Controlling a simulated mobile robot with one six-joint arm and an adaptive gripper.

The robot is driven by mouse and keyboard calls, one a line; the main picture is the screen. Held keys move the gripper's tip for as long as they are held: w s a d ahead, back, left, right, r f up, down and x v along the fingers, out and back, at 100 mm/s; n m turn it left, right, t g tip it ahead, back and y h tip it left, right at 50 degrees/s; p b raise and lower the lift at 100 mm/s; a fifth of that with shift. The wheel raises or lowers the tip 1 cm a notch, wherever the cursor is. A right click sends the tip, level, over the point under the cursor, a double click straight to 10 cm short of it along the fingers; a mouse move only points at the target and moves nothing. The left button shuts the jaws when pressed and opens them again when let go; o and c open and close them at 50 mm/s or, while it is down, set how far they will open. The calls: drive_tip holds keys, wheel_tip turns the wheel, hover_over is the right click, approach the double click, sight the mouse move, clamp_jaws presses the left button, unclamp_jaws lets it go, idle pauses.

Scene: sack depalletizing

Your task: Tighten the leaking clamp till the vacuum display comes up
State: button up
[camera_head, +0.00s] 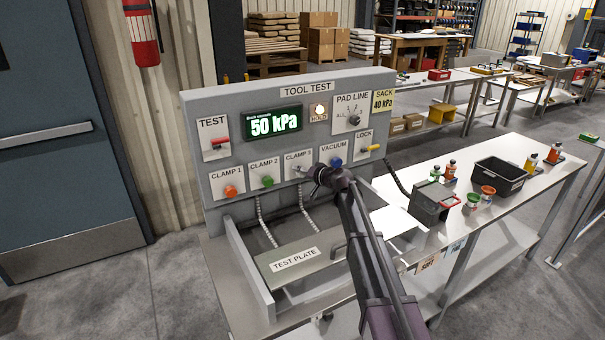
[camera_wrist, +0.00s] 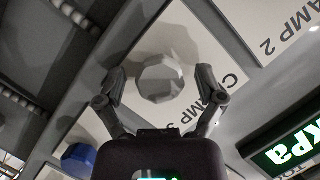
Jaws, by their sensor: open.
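The vacuum display (camera_head: 274,122) on the grey tool test panel (camera_head: 225,108) reads 50 kPa in bright green-white figures. Part of it shows in the wrist view (camera_wrist: 290,152). The clamp 3 knob (camera_wrist: 160,82) is grey and many-sided, and stands between the fingers of my open gripper (camera_wrist: 162,86), with a visible gap on each side. In the head view my gripper (camera_head: 312,180) covers most of that knob. The orange clamp 1 knob (camera_head: 230,191) and green clamp 2 knob (camera_head: 267,181) are to the left.
The blue vacuum knob (camera_head: 337,162) sits close right of my gripper, with a yellow lock lever (camera_head: 370,148) beyond. A hold lamp (camera_head: 319,111) glows. A sack plate (camera_head: 383,101) reads 40 kPa. The test plate (camera_head: 300,262) lies below, with hoses leading to it.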

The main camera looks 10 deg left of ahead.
drive_tip(key=shift+n, duration=0.3)
drive_tip(key=shift+n+h+p, duration=0.75)
drive_tip(key=shift+n+h, duration=0.05)
drive_tip(key=shift+n, duration=0.3)
drive_tip(key=n+t+h, duration=0.1)
drive_tip(key=n+h, duration=0.1)
drive_tip(key=n, duration=0.1)
drive_tip(key=shift+s+t+p, duration=0.1)
drive_tip(key=shift+t+p, duration=0.2)
drive_tip(key=shift+p, duration=0.05)
drive_tip(key=p+v, duration=0.5)
drive_tip(key=v, duration=0.9)
drive_tip(key=s+d+f+g+h+b, duration=0.1)
drive_tip(key=s+d+f+g, duration=0.1)
drive_tip(key=s+d+f, duration=0.1)
drive_tip(key=s+d+f+m+g+h+b, duration=0.1)
drive_tip(key=s+d+f+g, duration=0.1)
drive_tip(key=s+f, duration=0.2)
drive_tip(key=s+d+f+g+h+b, duration=0.1)
drive_tip(key=s+d+f, duration=0.2)
drive_tip(key=s, duration=0.4)
drive_tip(key=shift+d+f+m+g, duration=0.4)
drive_tip(key=shift+f, duration=0.25)
drive_tip(key=shift+s+d+f+h, duration=0.3)
drive_tip(key=shift+s+d+f, duration=0.1)
drive_tip(key=shift+s, duration=0.15)
drive_tip(key=shift+s+d, duration=0.1)
